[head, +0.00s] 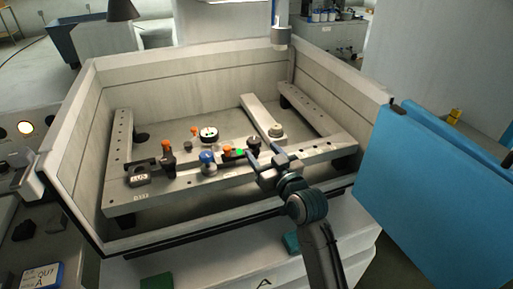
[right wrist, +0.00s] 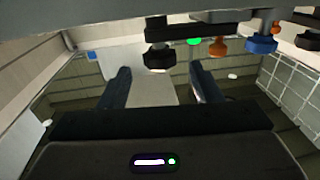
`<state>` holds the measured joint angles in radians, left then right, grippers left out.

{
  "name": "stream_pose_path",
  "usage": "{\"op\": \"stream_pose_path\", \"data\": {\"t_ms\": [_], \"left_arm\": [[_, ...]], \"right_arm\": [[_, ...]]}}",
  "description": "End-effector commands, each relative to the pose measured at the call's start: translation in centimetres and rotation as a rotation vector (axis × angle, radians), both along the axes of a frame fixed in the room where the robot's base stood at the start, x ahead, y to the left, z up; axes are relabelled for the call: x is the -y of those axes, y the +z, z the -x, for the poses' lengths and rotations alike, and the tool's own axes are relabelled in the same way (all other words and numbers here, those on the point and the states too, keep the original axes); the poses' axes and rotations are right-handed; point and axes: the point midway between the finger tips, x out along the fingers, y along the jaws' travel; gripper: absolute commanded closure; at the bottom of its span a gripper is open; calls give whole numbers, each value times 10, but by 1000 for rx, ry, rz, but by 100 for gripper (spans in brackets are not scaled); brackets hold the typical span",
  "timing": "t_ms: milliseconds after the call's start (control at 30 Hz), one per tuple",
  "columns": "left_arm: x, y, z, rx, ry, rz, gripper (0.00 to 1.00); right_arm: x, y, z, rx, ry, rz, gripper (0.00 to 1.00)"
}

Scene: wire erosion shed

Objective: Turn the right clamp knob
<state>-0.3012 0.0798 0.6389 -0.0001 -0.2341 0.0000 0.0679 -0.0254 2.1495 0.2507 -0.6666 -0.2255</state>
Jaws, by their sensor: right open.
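A black knob (head: 254,143) stands on the right part of the front rail of the frame. It is probably the right clamp knob; it also shows in the right wrist view (right wrist: 160,57), dark and lobed, beyond the fingertips and between their lines. My right gripper (head: 266,157) is open and empty, just in front of the knob and apart from it. Its two fingers (right wrist: 160,85) are spread in the wrist view. A green spot (head: 239,152), an orange knob (head: 227,150) and a blue knob (head: 207,157) sit left of the black knob. My left gripper is not in view.
The frame (head: 116,165) lies inside a pale-walled tank (head: 180,78). A dark block (head: 138,176), an orange-topped post (head: 167,157) and a round gauge (head: 209,134) stand left. A metal knob (head: 276,131) stands behind right. A blue panel (head: 430,200) is outside right.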

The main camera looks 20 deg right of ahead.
Motion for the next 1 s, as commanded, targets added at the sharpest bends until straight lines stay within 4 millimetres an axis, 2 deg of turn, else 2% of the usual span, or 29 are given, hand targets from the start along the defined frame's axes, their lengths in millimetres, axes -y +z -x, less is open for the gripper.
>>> {"op": "stream_pose_path", "data": {"t_ms": [100,300,833,933,1000], "left_arm": [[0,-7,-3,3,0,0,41],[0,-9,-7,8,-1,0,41],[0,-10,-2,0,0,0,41],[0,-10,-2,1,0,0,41],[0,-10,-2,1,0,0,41]], "right_arm": [[4,-2,24,0,0,0,42],[7,-1,46,0,0,-1,42],[8,0,50,-1,0,-1,42],[8,-12,55,-40,0,7,42],[10,-33,66,-116,-1,23,42]]}}
